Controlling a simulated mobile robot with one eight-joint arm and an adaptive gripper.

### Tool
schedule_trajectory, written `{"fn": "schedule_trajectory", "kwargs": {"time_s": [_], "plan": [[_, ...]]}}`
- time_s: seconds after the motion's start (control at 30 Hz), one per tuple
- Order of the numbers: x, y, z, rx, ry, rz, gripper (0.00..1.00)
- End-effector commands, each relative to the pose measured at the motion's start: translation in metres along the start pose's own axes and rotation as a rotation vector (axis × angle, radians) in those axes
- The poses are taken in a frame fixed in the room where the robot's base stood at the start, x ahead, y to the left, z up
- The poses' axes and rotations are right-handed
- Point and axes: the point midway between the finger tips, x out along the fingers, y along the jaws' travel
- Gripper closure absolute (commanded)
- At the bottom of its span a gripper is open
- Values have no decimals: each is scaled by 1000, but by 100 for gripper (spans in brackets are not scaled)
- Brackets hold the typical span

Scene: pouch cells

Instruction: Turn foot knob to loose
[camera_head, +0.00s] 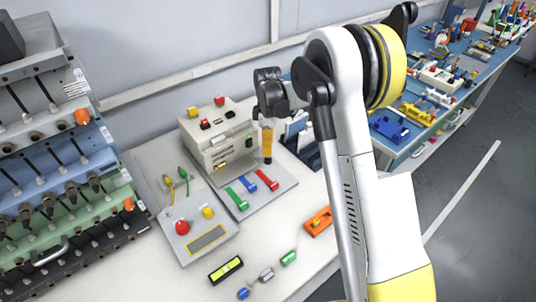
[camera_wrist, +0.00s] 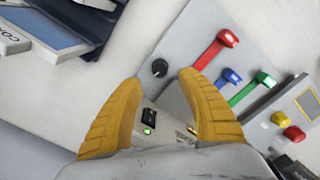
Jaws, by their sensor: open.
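A round black knob (camera_wrist: 159,68) with a pale pointer mark sits on a grey base plate (camera_wrist: 182,50) in the wrist view. I take it for the foot knob. My gripper (camera_wrist: 159,80) is open, its two yellow fingers on either side of and just short of the knob in the picture. Whether they touch it cannot be told. Nothing is between the fingers.
Red (camera_wrist: 215,48), blue (camera_wrist: 229,77) and green (camera_wrist: 252,88) levers stand on the plate right of the knob. A control box (camera_head: 198,231) with red and yellow buttons is in front. A dark-blue tray (camera_wrist: 60,35) lies left. An orange block (camera_head: 318,221) is on the table.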

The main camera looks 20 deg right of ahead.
Motion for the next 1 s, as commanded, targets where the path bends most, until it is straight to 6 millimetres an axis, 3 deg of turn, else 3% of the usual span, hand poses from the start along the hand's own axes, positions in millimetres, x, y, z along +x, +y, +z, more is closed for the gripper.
{"fn": "schedule_trajectory", "kwargs": {"time_s": [0.1,0.3,0.87,1.0], "plan": [[-27,0,0,0,0,0,53],[-55,0,0,0,0,0,53],[-63,0,0,1,0,0,53],[-76,-7,2,33,6,16,53]]}}
